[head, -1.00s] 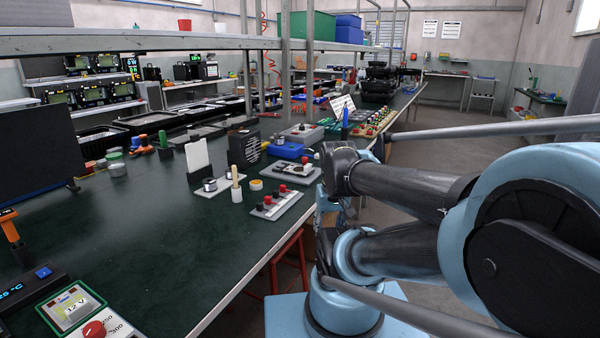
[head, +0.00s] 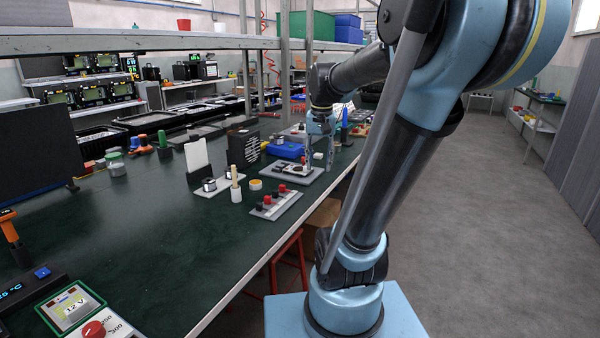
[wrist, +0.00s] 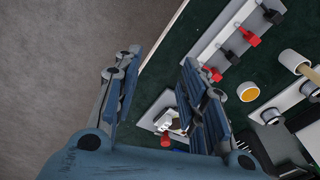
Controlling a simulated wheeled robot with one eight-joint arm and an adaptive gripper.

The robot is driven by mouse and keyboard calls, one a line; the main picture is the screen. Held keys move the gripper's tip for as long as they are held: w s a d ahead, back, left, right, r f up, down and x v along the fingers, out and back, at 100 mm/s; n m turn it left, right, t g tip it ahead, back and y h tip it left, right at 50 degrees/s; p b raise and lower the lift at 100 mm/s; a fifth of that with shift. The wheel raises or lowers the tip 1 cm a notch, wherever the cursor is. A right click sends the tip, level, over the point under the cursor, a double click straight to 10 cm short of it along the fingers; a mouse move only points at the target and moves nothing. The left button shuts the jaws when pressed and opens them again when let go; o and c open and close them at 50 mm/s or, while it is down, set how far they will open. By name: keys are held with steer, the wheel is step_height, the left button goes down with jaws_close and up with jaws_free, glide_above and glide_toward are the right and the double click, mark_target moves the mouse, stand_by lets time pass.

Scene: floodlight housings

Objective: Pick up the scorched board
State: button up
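A pale plate (head: 291,173) with a dark flat piece and a small red part on it lies on the green bench. The dark piece may be the scorched board, but I cannot tell at this size. In the wrist view the plate (wrist: 158,108) shows between and beyond the fingers, partly hidden by the right finger. My gripper (head: 319,161) points down over the bench beside the plate's right end. In the wrist view my gripper (wrist: 160,85) is open, its fingers wide apart with nothing between the tips.
A grey strip with red and black knobs (head: 276,204) lies nearer on the bench. A yellow-topped roll (head: 255,185), a wooden-handled tool (head: 235,187) and a blue device (head: 286,150) are close by. A shelf (head: 150,40) spans above the bench.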

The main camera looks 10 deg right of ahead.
mark_target(298, 166)
steer(key=w+r+m+g, duration=0.15)
steer(key=w+r, duration=0.25)
steer(key=w, duration=0.7)
steer(key=w+r+m, duration=0.3)
steer(key=w+r, duration=0.1)
steer(key=w, duration=0.6)
steer(key=shift+n, duration=0.25)
step_height(298, 166, down, 18)
steer(key=shift+a+r, duration=0.15)
steer(key=shift+r, duration=0.1)
jaws_close()
